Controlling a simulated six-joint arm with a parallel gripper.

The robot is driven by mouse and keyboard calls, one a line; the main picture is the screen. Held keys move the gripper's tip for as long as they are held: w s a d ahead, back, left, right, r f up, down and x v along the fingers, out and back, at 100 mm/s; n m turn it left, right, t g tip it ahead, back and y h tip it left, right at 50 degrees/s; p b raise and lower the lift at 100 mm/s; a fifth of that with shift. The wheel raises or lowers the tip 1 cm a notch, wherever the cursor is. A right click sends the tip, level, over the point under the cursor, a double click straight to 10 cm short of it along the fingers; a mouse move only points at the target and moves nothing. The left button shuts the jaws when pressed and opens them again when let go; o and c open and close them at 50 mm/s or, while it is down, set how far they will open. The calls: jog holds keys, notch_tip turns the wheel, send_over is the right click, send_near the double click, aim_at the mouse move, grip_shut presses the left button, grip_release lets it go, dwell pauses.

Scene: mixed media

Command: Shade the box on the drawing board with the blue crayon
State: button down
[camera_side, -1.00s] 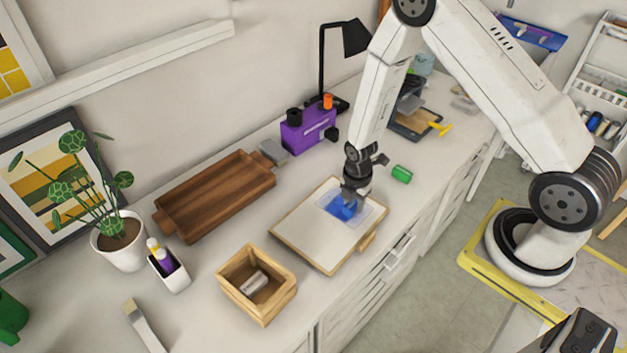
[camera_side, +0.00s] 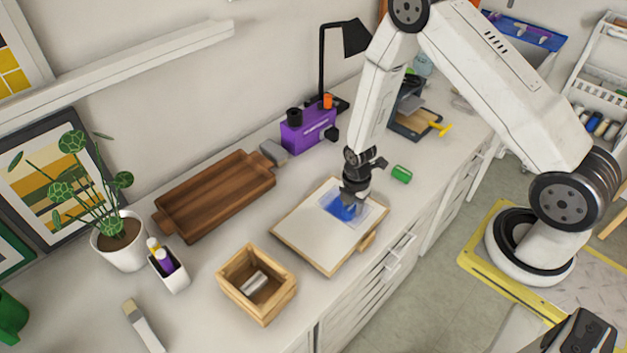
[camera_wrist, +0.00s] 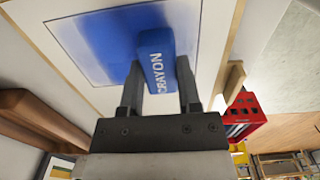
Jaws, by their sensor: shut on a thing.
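The drawing board (camera_side: 307,235) lies on the counter with a white sheet on it. The box (camera_side: 373,217) is a pale square on the sheet, partly covered with blue shading; in the wrist view the box (camera_wrist: 92,28) shows a broad blue area fading to pale at the left. My gripper (camera_side: 350,203) is over the box in the side view. In the wrist view my gripper (camera_wrist: 160,90) is shut on the blue crayon (camera_wrist: 154,62), whose label reads CRAYON. The crayon's tip is at the sheet; exact contact is hidden.
A small wooden box (camera_side: 237,282) with a pale block stands left of the board. A wooden tray (camera_side: 215,195), a purple case (camera_side: 308,130) and a green cylinder (camera_side: 401,174) surround the board. A pen cup (camera_side: 176,278) and a plant pot (camera_side: 124,250) stand at left.

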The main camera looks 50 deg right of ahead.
aim_at(335, 202)
jog(key=shift+w+a, duration=0.2)
jog(key=shift+w, duration=2.7)
jog(key=shift+s, duration=0.15)
jog(key=shift+s+d, duration=0.2)
jog(key=shift+s, duration=2.65)
jog(key=shift+w+a, duration=0.15)
jog(key=shift+w, duration=1.35)
jog(key=shift+w+a, duration=0.1)
jog(key=shift+w, duration=1.35)
jog(key=shift+s, duration=0.1)
jog(key=shift+s+d+f, duration=0.1)
jog(key=shift+s+d, duration=0.05)
jog(key=shift+s, duration=1.35)
jog(key=shift+s+d, duration=0.1)
jog(key=shift+s, duration=1.35)
